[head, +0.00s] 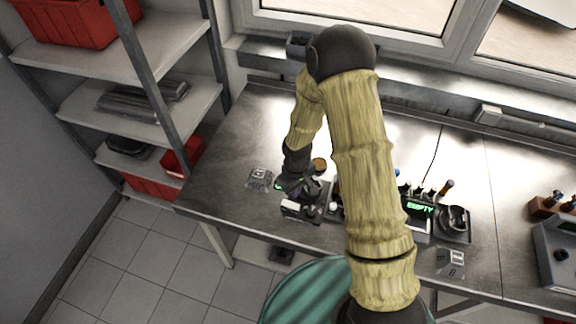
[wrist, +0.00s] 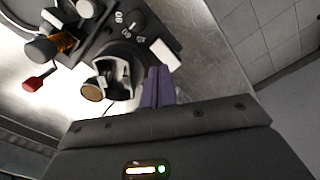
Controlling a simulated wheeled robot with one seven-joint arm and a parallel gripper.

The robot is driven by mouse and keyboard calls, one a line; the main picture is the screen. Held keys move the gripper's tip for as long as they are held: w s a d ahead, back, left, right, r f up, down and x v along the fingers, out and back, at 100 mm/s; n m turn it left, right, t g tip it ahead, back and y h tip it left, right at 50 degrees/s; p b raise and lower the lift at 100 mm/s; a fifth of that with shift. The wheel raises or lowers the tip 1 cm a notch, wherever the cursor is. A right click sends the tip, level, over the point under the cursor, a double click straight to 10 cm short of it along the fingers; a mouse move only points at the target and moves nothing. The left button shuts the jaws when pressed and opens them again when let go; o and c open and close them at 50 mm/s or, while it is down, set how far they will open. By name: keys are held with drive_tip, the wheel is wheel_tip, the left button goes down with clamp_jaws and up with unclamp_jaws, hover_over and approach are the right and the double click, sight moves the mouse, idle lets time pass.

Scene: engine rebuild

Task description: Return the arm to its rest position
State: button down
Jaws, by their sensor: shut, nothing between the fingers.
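My arm reaches out over the metal workbench (head: 220,180) and bends down at its far end. My gripper (head: 300,190) is low over the bench, close to a dark device with white parts (head: 302,210); my arm hides part of this area. In the wrist view my gripper's purple fingers (wrist: 158,88) are together with nothing seen between them. They are beside a dark round holder (wrist: 110,80) with a tan disc; I cannot tell whether they touch it.
A display reading EMPTY (head: 420,208) and a dark tray (head: 453,224) lie right of my arm. Shelves (head: 140,95) with red bins stand at the left. A window (head: 370,15) is behind the bench. A grey case (head: 556,250) is at the far right. The bench's left end is mostly clear.

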drive_tip(key=s+d+r+m+t+b, duration=0.2)
drive_tip(key=s+d+r+m+b, duration=0.6)
drive_tip(key=r, duration=0.5)
drive_tip(key=s+d+b, duration=0.1)
drive_tip(key=s+d, duration=0.1)
drive_tip(key=s, duration=0.1)
drive_tip(key=shift+s+d+t, duration=0.2)
drive_tip(key=shift+d+t, duration=0.05)
drive_tip(key=shift+t, duration=0.05)
